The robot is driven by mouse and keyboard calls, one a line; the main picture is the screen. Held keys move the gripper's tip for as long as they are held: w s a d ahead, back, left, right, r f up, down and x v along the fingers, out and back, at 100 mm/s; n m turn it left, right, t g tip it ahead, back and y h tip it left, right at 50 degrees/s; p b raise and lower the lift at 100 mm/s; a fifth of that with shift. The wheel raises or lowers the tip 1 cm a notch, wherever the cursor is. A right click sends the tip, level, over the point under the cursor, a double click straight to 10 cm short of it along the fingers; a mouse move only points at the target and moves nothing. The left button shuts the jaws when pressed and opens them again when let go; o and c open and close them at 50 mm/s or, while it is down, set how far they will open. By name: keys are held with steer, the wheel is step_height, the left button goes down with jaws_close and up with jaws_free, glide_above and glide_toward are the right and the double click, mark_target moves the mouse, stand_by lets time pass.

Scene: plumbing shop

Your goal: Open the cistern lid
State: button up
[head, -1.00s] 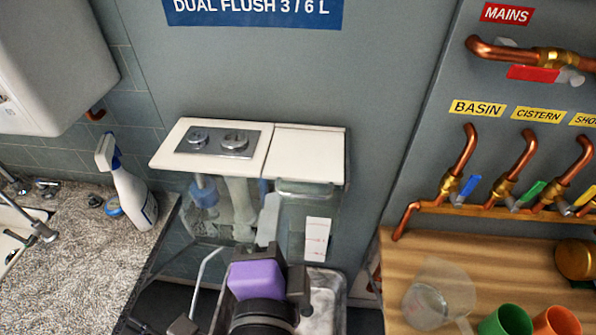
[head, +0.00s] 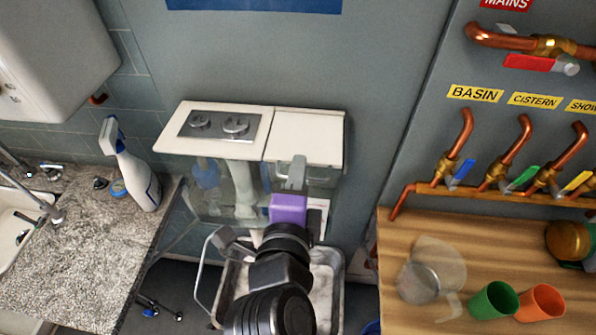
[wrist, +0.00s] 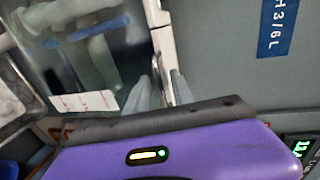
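The cistern (head: 225,190) is a clear-walled tank under a white top. The top's left part carries a steel plate with two flush buttons (head: 218,125). The plain right part, the lid (head: 308,136), lies flat and closed, with a metal bar handle at its front edge partly hidden by my fingers. My gripper (head: 297,162) has a purple body and grey fingers and is at the lid's front edge, by the handle. In the wrist view my fingertips (wrist: 164,80) stand apart, with the white lid edge (wrist: 162,40) and the handle (wrist: 156,72) near or between them. Contact cannot be told.
A steel tray (head: 328,285) lies below the cistern. A spray bottle (head: 130,170) stands on the speckled counter (head: 85,235) at left. At right, a wooden bench (head: 390,240) holds a clear jug (head: 425,280), a green cup (head: 493,300) and an orange cup (head: 540,303). Copper pipes with valves are above.

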jaws_close()
